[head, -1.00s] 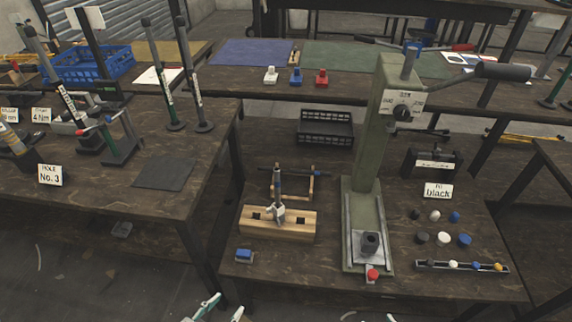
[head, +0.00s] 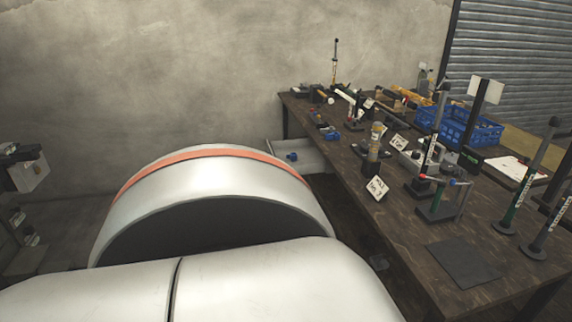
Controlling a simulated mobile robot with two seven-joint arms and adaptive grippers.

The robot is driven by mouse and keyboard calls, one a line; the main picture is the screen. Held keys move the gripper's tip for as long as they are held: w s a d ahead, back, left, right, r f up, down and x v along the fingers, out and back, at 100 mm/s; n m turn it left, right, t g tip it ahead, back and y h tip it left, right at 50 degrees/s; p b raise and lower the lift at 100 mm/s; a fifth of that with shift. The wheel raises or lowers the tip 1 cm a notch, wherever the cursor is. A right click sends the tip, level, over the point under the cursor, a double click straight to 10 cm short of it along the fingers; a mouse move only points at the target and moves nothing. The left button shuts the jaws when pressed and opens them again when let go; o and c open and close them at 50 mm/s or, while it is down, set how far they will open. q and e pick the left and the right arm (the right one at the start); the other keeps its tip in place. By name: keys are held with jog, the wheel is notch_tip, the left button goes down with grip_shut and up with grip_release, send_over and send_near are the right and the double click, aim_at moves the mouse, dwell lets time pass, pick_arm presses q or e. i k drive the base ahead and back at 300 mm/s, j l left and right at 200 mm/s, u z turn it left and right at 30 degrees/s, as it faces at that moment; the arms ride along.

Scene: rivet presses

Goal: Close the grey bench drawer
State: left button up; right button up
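The grey bench drawer (head: 310,158) sticks out open from the left side of the long dark wooden bench (head: 400,225), toward its far end. A small blue item (head: 292,157) shows at the drawer. The drawer's lower part is partly hidden behind a large white part of my own arm with an orange band. Neither of my grippers is in view.
The bench top carries a blue crate (head: 466,131), upright tools on stands, small sign cards (head: 377,188) and a dark mat (head: 463,262). A plain wall (head: 200,70) stands behind. Some floor shows between my arm and the bench.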

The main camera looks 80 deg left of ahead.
aim_at(310, 160)
jog(key=u, duration=2.55)
jog(key=z, duration=0.45)
jog(key=i+j+z, duration=0.7)
jog(key=i+j, duration=0.25)
jog(key=j, duration=0.15)
jog(key=i+j, duration=0.25)
jog(key=j, duration=0.15)
jog(key=i+j+z, duration=0.1)
jog(key=i+j, duration=0.15)
jog(key=j, duration=0.15)
